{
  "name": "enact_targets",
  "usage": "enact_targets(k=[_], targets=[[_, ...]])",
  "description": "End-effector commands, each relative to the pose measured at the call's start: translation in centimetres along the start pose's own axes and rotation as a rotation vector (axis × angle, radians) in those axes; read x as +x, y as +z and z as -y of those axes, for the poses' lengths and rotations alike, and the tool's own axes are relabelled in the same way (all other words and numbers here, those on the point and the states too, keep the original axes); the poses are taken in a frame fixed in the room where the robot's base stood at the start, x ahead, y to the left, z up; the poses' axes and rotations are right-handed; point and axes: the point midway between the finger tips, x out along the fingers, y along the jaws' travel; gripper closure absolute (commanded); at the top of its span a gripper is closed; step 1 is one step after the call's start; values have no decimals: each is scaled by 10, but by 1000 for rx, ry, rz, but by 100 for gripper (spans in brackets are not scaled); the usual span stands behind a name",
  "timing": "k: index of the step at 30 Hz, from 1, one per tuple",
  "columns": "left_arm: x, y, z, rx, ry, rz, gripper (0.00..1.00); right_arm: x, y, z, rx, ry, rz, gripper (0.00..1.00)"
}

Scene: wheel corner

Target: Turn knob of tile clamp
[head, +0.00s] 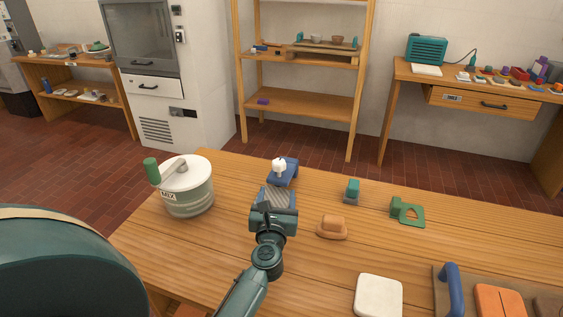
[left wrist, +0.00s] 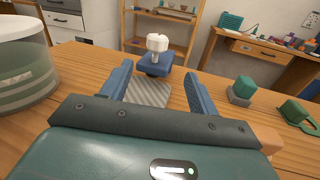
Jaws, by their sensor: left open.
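The tile clamp (head: 290,172) is a blue body with a white knob (head: 279,165) on top, on the wooden table. A grey ribbed plate (head: 279,199) lies on its near side. My left gripper (head: 278,192) is open and empty, its fingers to either side of the plate. In the left wrist view the white knob (left wrist: 157,43) stands upright beyond the fingertips of the left gripper (left wrist: 157,72), apart from them. The blue body (left wrist: 154,65) shows below the knob, and the ribbed plate (left wrist: 149,93) shows between the fingers. My right gripper is not in view.
A white pot-like container labelled MIX (head: 187,190) with a green-handled crank stands left of the clamp. An orange-brown block (head: 332,226), a teal block (head: 352,191) and a green part (head: 407,211) lie to the right. A white slab (head: 379,296) is nearer.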

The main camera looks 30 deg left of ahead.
Motion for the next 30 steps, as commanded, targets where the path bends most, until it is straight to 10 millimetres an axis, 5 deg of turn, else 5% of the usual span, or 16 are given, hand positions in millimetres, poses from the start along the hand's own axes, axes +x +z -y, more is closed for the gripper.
enact_targets(k=[8,21,30], targets=[[27,-2,-3,-80,23,-11,40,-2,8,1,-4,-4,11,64],[114,-5,-5,-74,22,-11,40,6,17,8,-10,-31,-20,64],[135,-3,-5,-75,20,-12,40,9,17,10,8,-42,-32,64]])
